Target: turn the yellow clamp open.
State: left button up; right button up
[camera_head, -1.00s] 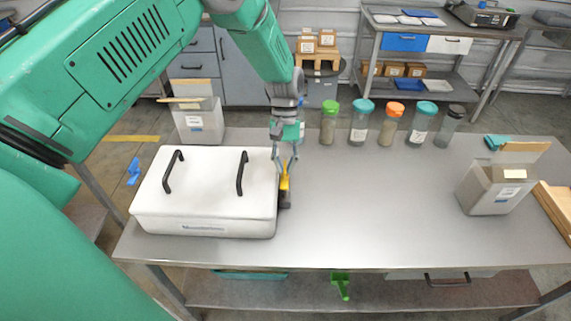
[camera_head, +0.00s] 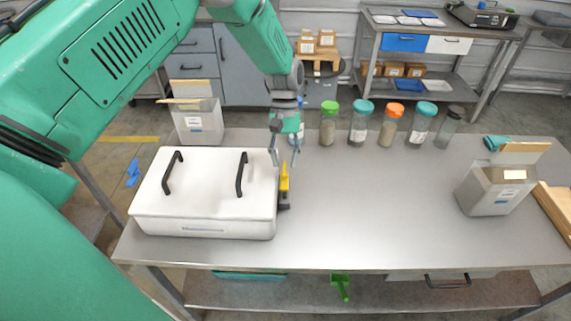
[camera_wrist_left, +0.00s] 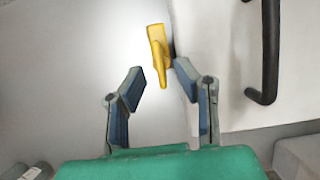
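The yellow clamp (camera_head: 284,179) is on the right side of the white box (camera_head: 207,212), above a dark base. In the head view its handle stands roughly upright. It also shows in the left wrist view (camera_wrist_left: 158,52), beyond the fingertips. My left gripper (camera_head: 283,160) is at the clamp's far, upper end. In the left wrist view its two fingers (camera_wrist_left: 160,78) are spread, with a clear gap and nothing held between them. The clamp's lower end lies close to the right fingertip; I cannot tell whether they touch. My right gripper is not in view.
Two black handles (camera_head: 241,174) rise from the box lid. Several capped jars (camera_head: 358,124) line the table's back edge. An open carton (camera_head: 198,122) stands behind the box, another (camera_head: 490,190) at the right. The middle of the grey table (camera_head: 370,205) is clear.

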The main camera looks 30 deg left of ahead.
pick_arm(q)
jog(key=v, duration=1)
jog(key=shift+w, duration=0.15)
jog(key=shift+f, duration=0.1)
